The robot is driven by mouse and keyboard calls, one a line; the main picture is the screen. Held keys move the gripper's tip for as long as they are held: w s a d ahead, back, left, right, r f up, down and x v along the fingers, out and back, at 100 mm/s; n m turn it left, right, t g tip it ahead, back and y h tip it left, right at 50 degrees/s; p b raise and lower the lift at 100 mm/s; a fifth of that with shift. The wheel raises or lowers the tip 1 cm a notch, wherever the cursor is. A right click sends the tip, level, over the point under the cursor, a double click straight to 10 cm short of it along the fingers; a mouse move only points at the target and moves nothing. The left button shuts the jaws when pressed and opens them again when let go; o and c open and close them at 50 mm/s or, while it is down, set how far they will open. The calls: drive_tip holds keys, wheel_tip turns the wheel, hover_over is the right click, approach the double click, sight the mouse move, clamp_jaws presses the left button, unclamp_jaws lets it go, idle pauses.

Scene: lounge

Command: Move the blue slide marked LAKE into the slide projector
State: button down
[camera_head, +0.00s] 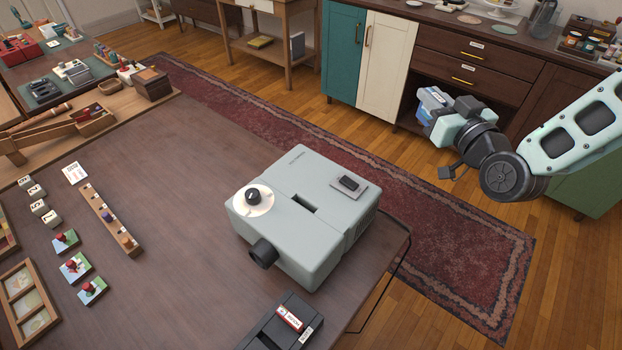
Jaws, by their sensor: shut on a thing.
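The slide projector (328,222) is a pale grey box on the dark table. It has a dark slot (304,203) in its top, a lens at the front left, a round dial and a black switch. My gripper (436,107) is at the upper right, raised in front of the cabinets and well apart from the projector. It is shut on a small blue and white piece, which looks like the blue slide (424,111). The fingers cover part of it, and no LAKE marking can be read.
A black tray (262,342) with a red and white labelled piece stands at the table's front edge. A wooden peg rack (108,219) and several picture blocks lie left of the projector. Cabinets (390,60) line the back. The table's middle is clear.

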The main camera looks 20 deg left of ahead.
drive_tip(key=s+a+f+n+g+y+b, duration=0.3)
drive_tip(key=s+a+g+b, duration=0.1)
drive_tip(key=s+a, duration=0.4)
drive_tip(key=s+a+f+n+g+y+b, duration=0.3)
drive_tip(key=s+a+b, duration=0.3)
drive_tip(key=a, duration=0.6)
drive_tip(key=shift+s+a+f+n+g, duration=0.15)
drive_tip(key=shift+s+a+n+g, duration=0.3)
drive_tip(key=shift+s, duration=0.8)
drive_tip(key=shift+d+f+b, duration=0.1)
drive_tip(key=shift+d+b, duration=0.05)
drive_tip(key=shift+b, duration=0.2)
